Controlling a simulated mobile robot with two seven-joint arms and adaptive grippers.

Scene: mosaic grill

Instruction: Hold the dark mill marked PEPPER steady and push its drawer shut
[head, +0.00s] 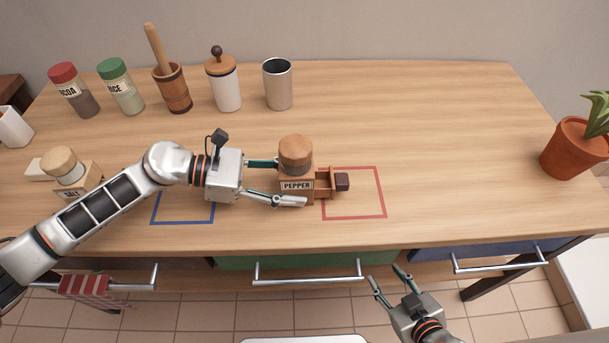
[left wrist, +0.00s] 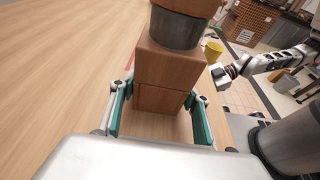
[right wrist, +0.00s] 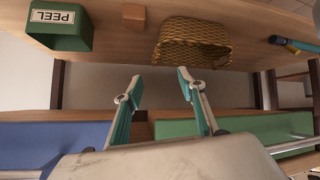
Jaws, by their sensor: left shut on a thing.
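The dark mill marked PEPPER (head: 296,185) stands on the table, with a brown rounded top. Its small drawer (head: 324,184) sticks out to the right, with a dark knob (head: 342,182) at its end over the red outlined square. My left gripper (head: 291,182) comes from the left and is shut on the mill's body, one finger on the far side and one on the near side. The left wrist view shows the mill's wooden body (left wrist: 165,75) between the fingers; the drawer is hidden there. My right gripper (head: 384,273) is open and empty, low in front of the table edge.
A mill marked SALT (head: 72,178) stands at the left, beside a blue outlined square (head: 182,222). Jars, a mortar and a steel cup (head: 277,84) line the back. A potted plant (head: 574,148) stands at the right. Table drawers with bar handles (head: 307,277) lie below the front edge.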

